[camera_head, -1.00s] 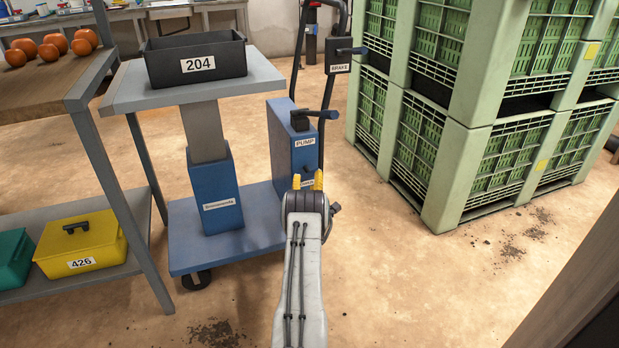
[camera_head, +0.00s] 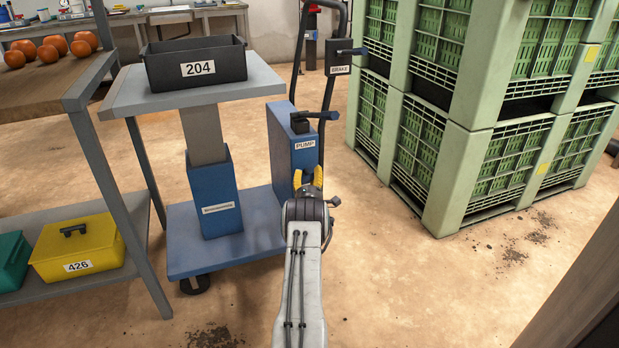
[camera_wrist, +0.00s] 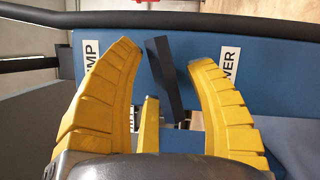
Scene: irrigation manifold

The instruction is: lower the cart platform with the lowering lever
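The cart has a grey raised platform (camera_head: 125,95) on a column in a blue sleeve (camera_head: 212,190), above a blue base. A blue pump housing (camera_head: 280,140) stands at its right. In the wrist view, a dark lever (camera_wrist: 165,75) sticks out from the blue panel between a label ending in "MP" and one ending in "WER". My gripper (camera_head: 308,180) is at the lower part of the housing. Its yellow fingers are open in the wrist view (camera_wrist: 165,55), one on each side of the lever, with gaps visible. In the head view my gripper hides the lever and lower label.
A black crate (camera_head: 195,62) marked 204 sits on the platform. The pump lever (camera_head: 325,115) and brake lever (camera_head: 352,51) are above my gripper. Stacked green crates (camera_head: 440,205) stand right; a shelf with a yellow box (camera_head: 75,250) stands left. Floor is clear between.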

